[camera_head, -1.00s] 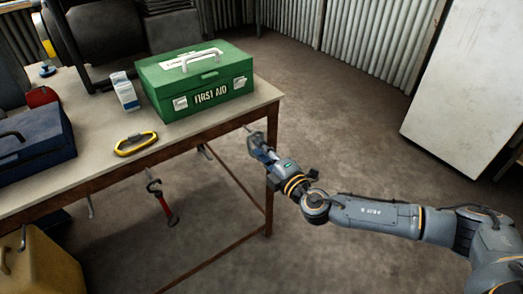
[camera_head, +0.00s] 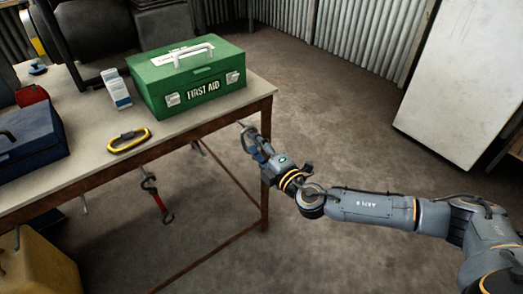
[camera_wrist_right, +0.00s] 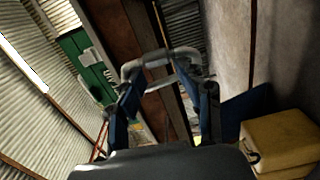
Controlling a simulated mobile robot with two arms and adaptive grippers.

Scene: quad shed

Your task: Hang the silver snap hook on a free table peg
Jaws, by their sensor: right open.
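My right gripper (camera_head: 247,136) is open at the table's front edge, just below the right corner. In the right wrist view the gripper (camera_wrist_right: 160,75) has its two blue fingers apart, facing the brown table edge (camera_wrist_right: 145,25). A grey, silvery piece (camera_wrist_right: 158,61) spans the gap at the fingertips; I cannot tell whether it is the snap hook, a peg or part of the fingers. Under the front edge a peg (camera_head: 84,204) shows bare at the left, and another (camera_head: 196,147) shows nearer the gripper. A red strap with dark hooks (camera_head: 157,198) hangs between them. My left gripper is out of view.
The table (camera_head: 90,168) carries a green first aid box (camera_head: 200,85), a white bottle (camera_head: 118,92), a yellow carabiner (camera_head: 129,141) and a blue toolbox (camera_head: 30,140). A yellow can (camera_head: 40,265) stands below at left. The floor right of the table is clear.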

